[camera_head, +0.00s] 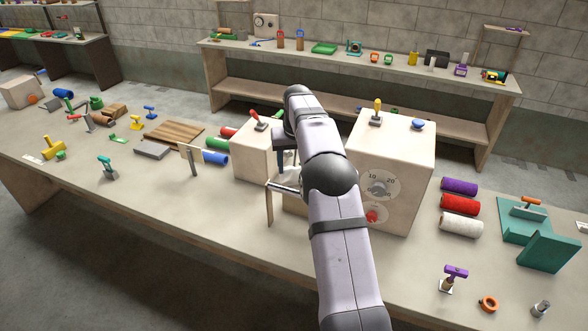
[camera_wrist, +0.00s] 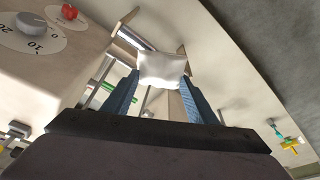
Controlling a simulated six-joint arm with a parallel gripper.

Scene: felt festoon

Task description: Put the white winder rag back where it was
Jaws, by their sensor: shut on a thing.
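The white rag (camera_wrist: 160,68) is pinched between the two blue fingers of my gripper (camera_wrist: 160,80) in the wrist view. It is a small, creased white cloth, held up off the bench. A small wooden stand with a metal bar (camera_wrist: 134,38) lies just beyond the rag in that view. In the head view the stand (camera_head: 269,207) is beside the large beige box, partly behind my arm. My gripper (camera_head: 284,160) is close above the stand there, mostly hidden by the arm, and the rag is hard to make out. I cannot tell whether the rag touches the bar.
A large beige box (camera_head: 400,150) with a dial stands right of my arm; a smaller box (camera_head: 250,150) with a red lever stands left. Coloured rolls (camera_head: 459,205) and a teal holder (camera_head: 545,250) are at the right. The bench front (camera_head: 200,215) left of the stand is clear.

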